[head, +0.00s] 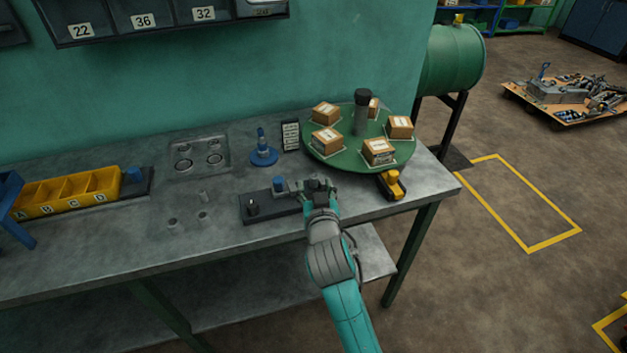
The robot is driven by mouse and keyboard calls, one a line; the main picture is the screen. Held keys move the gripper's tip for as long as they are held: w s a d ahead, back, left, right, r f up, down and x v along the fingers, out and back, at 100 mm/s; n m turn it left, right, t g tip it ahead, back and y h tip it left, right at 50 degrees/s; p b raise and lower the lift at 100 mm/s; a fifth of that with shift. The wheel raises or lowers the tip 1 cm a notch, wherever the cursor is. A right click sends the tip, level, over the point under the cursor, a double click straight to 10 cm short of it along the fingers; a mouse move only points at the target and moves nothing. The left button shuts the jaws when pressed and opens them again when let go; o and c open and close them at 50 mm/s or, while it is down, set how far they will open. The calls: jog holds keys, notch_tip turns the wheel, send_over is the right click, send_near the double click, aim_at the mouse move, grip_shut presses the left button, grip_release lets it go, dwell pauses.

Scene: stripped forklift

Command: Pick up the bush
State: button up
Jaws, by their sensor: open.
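No part is labelled as the bush, and I cannot tell for sure which it is. A small blue cylinder (279,184) stands upright at the back of a dark plate (266,214) on the bench. A short black part with a light top (252,206) stands at the plate's left end. My gripper (300,188) is open, low over the plate's right side, its fingers close to the blue cylinder's right. I cannot tell whether they touch it. My gripper and wrist hide the plate's right end. Another blue cylinder (133,174) stands beside the yellow bin.
A green round turntable (345,160) with several small boxes and a dark post is behind my gripper. A yellow-black tool (392,185) lies to the right. A blue stand (263,155), a grey fixture plate (195,141) and a yellow divided bin (68,192) are on the bench (120,240).

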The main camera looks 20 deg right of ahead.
aim_at(314, 178)
jog(key=x, duration=0.4)
jog(key=shift+w+d+f, duration=0.25)
jog(key=shift+f, duration=0.25)
grip_shut()
